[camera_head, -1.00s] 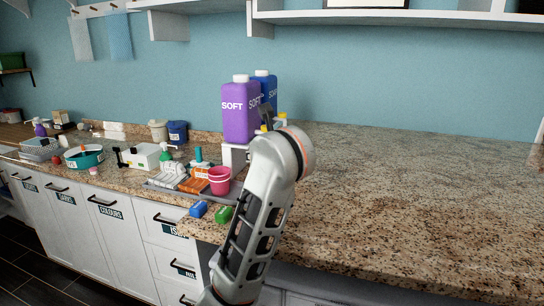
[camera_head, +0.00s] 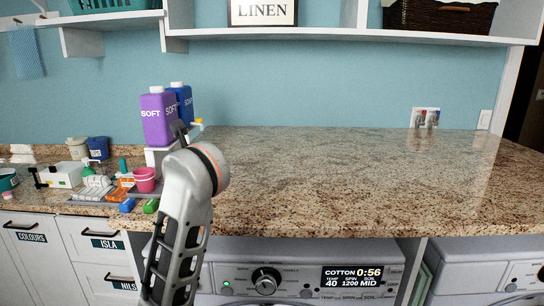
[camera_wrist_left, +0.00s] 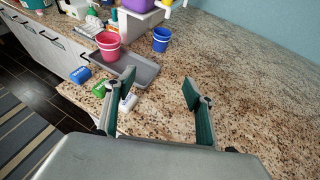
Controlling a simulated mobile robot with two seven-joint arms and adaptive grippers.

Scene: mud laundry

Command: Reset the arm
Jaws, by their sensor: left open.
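My left arm shows in the head view, raised over the front of the counter. A dark finger of my left gripper (camera_head: 179,129) sticks out behind the wrist, in front of the purple SOFT bottle (camera_head: 157,120); the rest is hidden. In the left wrist view the gripper (camera_wrist_left: 160,86) is open and empty, its two green-lined fingers apart above the bare granite counter (camera_wrist_left: 245,105). My right gripper is not in view.
The grey tray (camera_wrist_left: 141,69), pink bucket (camera_wrist_left: 108,46), blue bucket (camera_wrist_left: 162,40), blue block (camera_wrist_left: 80,75) and green block (camera_wrist_left: 99,89) lie left of or beyond the gripper. The counter at right is clear. A shelf (camera_head: 350,32) hangs above; a washing machine (camera_head: 300,279) stands below.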

